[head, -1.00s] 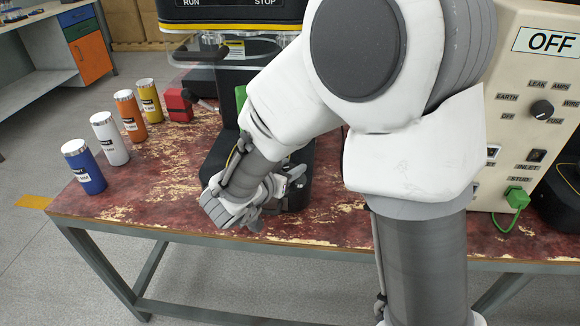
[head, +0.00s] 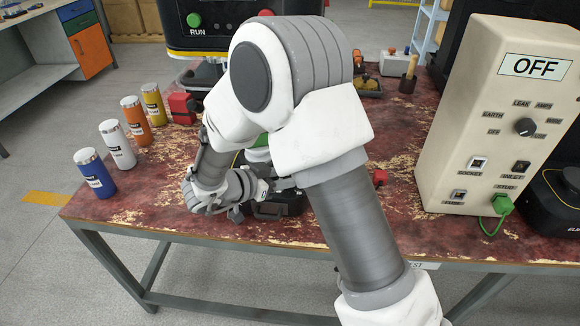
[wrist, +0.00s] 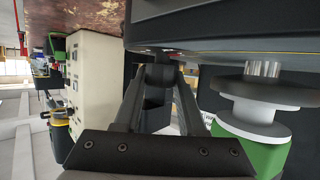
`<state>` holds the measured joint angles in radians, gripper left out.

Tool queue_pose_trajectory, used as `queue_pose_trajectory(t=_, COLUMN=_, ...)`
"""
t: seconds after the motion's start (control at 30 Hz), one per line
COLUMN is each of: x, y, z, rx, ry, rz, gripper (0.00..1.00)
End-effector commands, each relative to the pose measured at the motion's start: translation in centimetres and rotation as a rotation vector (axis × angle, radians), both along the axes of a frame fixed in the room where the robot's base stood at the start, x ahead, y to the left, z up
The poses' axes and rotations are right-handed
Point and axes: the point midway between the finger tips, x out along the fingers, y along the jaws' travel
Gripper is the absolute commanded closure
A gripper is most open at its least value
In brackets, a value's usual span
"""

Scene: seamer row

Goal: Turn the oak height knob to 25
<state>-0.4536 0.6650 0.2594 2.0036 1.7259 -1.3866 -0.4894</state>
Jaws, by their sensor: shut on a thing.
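My gripper (wrist: 160,72) is closed in on a small dark part at the underside edge of a black machine body (wrist: 225,30) in the wrist view. The fingertips hide most of this part, so its marks and any number cannot be read. No oak-coloured knob shows clearly. In the head view my gripper (head: 276,186) is low at the front of the black seamer (head: 240,38), by its dark base (head: 272,210). My arm covers much of the machine. A green body with a white and grey disc (wrist: 255,110) stands just right of the fingers in the wrist view.
A cream tester box (head: 492,110) reading OFF stands at right.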

Motion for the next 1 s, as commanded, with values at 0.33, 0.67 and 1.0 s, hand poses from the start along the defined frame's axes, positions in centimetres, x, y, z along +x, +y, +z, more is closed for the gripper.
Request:
queue_pose_trajectory(t=0.33, x=0.0, y=0.0, z=0.0, rx=-0.002, ry=-0.001, rz=-0.015, gripper=1.00)
queue_pose_trajectory(t=0.67, x=0.0, y=0.0, z=0.0, rx=-0.002, ry=-0.001, rz=-0.015, gripper=0.30)
queue_pose_trajectory(t=1.0, x=-0.7, y=1.3, z=0.7, rx=0.000, ry=-0.001, rz=-0.011, gripper=0.30)
